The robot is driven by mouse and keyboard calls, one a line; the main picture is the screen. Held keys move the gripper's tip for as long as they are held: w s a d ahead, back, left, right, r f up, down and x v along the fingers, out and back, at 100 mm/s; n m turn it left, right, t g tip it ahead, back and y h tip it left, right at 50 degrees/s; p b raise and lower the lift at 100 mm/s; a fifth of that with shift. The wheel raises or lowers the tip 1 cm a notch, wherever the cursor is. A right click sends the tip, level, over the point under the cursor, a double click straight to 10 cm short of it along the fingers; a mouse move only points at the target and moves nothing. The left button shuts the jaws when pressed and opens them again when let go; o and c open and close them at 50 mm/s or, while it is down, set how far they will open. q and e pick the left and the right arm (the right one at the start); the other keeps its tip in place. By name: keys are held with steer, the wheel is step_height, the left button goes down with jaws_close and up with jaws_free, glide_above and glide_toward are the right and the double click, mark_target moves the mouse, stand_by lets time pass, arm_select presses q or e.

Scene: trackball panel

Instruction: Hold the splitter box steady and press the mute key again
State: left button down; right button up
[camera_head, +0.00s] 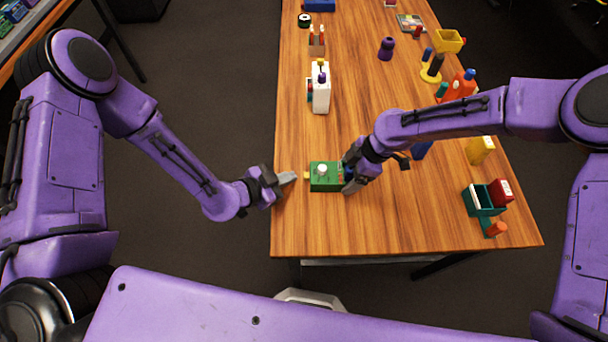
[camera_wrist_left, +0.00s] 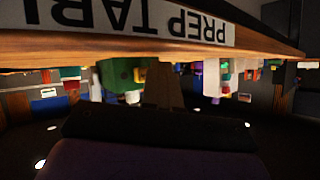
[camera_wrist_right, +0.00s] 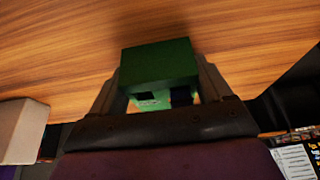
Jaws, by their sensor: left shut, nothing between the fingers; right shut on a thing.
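The splitter box is a green box (camera_head: 318,184) with a white ball on top and a small yellow key (camera_head: 306,175) on its left side. It sits on the table near the left edge. My right gripper (camera_head: 349,176) is shut on the box from its right; in the right wrist view the green box (camera_wrist_right: 160,62) lies between both fingers. My left gripper (camera_head: 292,177) is shut and empty, its tip just left of the yellow key with a small gap apparent. In the left wrist view the green box (camera_wrist_left: 115,76) is beyond the fingers. No key label is readable.
The wooden table (camera_head: 400,225) has clear room in front of the box. A white box (camera_head: 321,95) stands behind it. A dark green bin (camera_head: 481,203) and a red box (camera_head: 501,192) stand at the right. A purple shaker-like object (camera_head: 386,49) stands farther back.

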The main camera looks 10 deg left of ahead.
arm_select(q)
steer(key=a, duration=0.2)
steer(key=s+a, duration=0.1)
steer(key=a, duration=0.2)
stand_by(0.4)
stand_by(0.7)
steer(key=s+a+r, duration=0.4)
steer(key=s+r, duration=0.1)
steer(key=r, duration=0.2)
steer(key=shift+s+a, duration=0.15)
steer(key=shift+a, duration=0.15)
steer(key=shift+f, duration=0.1)
arm_select(e)
steer(key=o, duration=1.1)
steer(key=shift+c, duration=0.2)
